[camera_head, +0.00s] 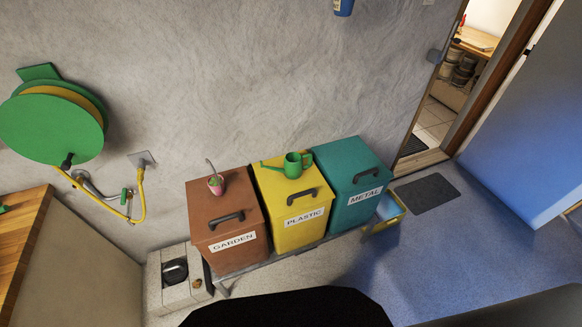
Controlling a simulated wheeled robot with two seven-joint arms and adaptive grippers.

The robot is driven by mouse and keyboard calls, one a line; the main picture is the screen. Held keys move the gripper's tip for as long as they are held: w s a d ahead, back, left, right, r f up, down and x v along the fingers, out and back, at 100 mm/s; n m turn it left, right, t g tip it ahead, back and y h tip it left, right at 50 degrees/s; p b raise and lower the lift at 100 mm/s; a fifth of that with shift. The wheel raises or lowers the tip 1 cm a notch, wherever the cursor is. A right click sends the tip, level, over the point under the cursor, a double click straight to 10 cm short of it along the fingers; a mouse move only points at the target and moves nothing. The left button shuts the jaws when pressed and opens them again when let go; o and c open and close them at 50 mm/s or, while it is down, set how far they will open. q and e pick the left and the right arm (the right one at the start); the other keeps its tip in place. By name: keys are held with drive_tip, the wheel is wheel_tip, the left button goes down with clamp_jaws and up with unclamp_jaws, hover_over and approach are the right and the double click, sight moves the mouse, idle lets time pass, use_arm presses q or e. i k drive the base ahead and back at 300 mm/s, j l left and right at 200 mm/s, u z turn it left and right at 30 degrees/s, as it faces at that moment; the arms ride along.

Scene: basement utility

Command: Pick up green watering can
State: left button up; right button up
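The green watering can (292,166) stands upright on the lid of the yellow bin (283,226) labelled PLASTIC. Its spout points left and its handle is on the right. Neither of my grippers shows in the head view. A dark rounded shape fills the bottom middle of the view, and I cannot tell what it is.
A brown GARDEN bin (216,208) with a small pink item (215,184) on it stands to the left, a teal METAL bin (352,199) to the right. A hose reel (48,127) hangs on the wall. A wooden counter (18,235) is at left.

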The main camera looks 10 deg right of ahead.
sight(293, 169)
drive_tip(key=k+l+u, duration=0.1)
drive_tip(key=l+u, duration=0.2)
drive_tip(key=k+l+u, duration=0.1)
drive_tip(key=l+u, duration=0.2)
drive_tip(key=k+l+u, duration=0.15)
drive_tip(key=l+u, duration=0.15)
drive_tip(key=l, duration=0.1)
